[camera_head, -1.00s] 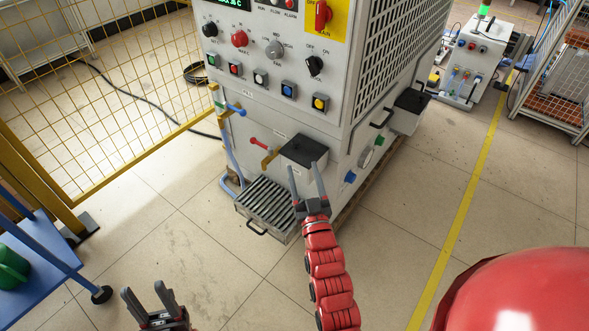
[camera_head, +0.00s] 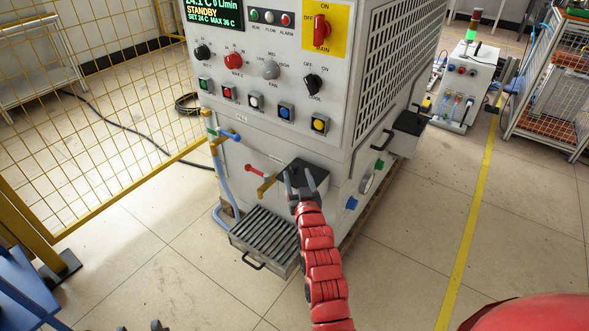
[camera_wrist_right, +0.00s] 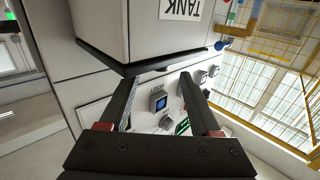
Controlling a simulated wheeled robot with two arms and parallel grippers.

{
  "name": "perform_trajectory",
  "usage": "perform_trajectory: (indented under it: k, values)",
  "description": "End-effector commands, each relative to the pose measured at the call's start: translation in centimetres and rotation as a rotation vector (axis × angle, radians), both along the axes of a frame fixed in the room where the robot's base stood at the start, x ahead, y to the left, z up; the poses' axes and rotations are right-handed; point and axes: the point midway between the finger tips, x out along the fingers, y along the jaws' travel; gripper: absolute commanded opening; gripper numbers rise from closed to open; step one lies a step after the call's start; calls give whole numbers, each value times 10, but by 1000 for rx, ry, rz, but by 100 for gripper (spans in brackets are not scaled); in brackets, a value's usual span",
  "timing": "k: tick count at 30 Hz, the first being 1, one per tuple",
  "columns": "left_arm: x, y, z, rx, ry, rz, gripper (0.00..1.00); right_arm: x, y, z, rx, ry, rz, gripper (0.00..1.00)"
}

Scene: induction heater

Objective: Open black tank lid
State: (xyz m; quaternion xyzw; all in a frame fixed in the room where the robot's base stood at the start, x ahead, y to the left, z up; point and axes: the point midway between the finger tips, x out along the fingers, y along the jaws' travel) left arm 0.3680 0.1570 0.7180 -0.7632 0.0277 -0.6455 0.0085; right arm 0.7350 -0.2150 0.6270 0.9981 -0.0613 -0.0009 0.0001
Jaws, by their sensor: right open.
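The black tank lid (camera_head: 299,167) lies shut on a small white tank box low on the front of the machine. In the right wrist view the lid edge (camera_wrist_right: 152,65) is a dark strip beside the box's upside-down "TANK" label (camera_wrist_right: 181,9). My right gripper (camera_head: 300,175) is open and empty, its fingers overlapping the lid in the head view. In the wrist view its fingertips (camera_wrist_right: 158,76) are close to the lid edge; I cannot tell whether they touch. Only the fingertips of my left gripper (camera_head: 139,327) show at the bottom edge, spread apart.
A slatted grey tray (camera_head: 265,236) with a handle juts out below the tank. A red-handled valve (camera_head: 254,169) and blue hose (camera_head: 224,185) are left of it. Another black-lidded box (camera_head: 410,123) is on the machine's right side. A yellow fence (camera_head: 90,140) stands left.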

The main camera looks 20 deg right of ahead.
Motion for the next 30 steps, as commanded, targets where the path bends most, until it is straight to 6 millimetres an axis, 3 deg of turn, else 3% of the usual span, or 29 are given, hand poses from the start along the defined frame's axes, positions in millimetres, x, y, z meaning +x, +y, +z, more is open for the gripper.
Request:
perform_trajectory:
  k: [3, 9, 21, 30]
  values:
    - [0, 0, -7, 0, 0, 0, 50, 22, -4, -1, -1, -1, -1, 64]
    - [0, 0, -11, 0, 0, 0, 50, 44, -6, 0, 1, -3, -1, 64]
    - [0, 0, -11, 0, 0, 0, 50, 51, -7, 0, 1, -2, -1, 64]
    - [0, 0, -11, 0, 0, 0, 50, 51, -6, 0, 0, -2, 0, 12]
